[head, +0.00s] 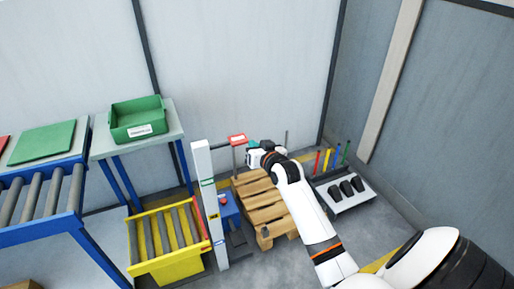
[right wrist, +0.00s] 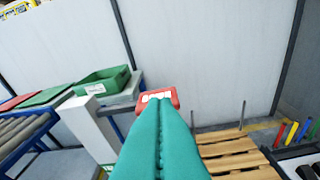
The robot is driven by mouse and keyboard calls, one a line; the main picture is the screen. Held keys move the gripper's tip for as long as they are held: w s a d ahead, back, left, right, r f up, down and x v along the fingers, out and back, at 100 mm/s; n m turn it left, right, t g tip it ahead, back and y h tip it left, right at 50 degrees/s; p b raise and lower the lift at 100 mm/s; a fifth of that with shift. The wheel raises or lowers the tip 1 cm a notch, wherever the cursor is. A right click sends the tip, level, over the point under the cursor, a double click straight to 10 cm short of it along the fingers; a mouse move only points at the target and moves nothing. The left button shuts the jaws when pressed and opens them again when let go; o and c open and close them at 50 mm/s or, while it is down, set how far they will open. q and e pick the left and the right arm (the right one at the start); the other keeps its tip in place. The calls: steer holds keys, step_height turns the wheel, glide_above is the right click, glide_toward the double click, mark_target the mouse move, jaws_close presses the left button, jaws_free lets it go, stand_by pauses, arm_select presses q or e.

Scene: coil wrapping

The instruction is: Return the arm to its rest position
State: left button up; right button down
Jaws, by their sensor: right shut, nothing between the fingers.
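My right arm reaches in from the lower right of the head view. Its right gripper (head: 253,144) is beside a small red-framed panel (head: 237,139) on a thin post. In the right wrist view the teal fingers (right wrist: 158,102) are pressed together with nothing between them. The red panel (right wrist: 143,97) shows just behind the fingertips there and is partly hidden by them. I cannot tell whether the fingertips touch it. My left gripper is not in view.
A wooden pallet (head: 262,206) lies under the arm, beside a white column (head: 207,205) and a yellow roller conveyor (head: 149,266). A green bin (head: 138,132) sits on a side table. A rack with black rolls (head: 345,203) stands right of the arm.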

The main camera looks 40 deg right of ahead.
steer(key=shift+v, duration=0.85)
steer(key=shift+d, duration=0.1)
steer(key=s+a+f+n+g+y, duration=0.1)
steer(key=s+a+f+g, duration=0.3)
steer(key=f, duration=0.7)
steer(key=s+a+f+n+g, duration=0.15)
steer(key=s+f, duration=0.35)
steer(key=f, duration=0.7)
steer(key=s+a+f+g+y, duration=0.1)
steer(key=s+a+f, duration=0.3)
steer(key=f, duration=0.7)
steer(key=s+a+f+n+g, duration=0.1)
steer(key=s+f, duration=0.5)
steer(key=s, duration=0.6)
steer(key=s+a+f+n+g, duration=0.2)
steer(key=s+a+f+g, duration=0.2)
steer(key=s, duration=0.9)
steer(key=s+a+f+n+g, duration=0.1)
steer(key=s+a+f+g, duration=0.1)
steer(key=s+f, duration=0.7)
steer(key=s, duration=0.3)
steer(key=shift+s+a+f+y, duration=0.15)
steer(key=shift+s+a+y, duration=0.15)
steer(key=shift+a, duration=0.1)
steer(key=shift+n+g, duration=0.25)
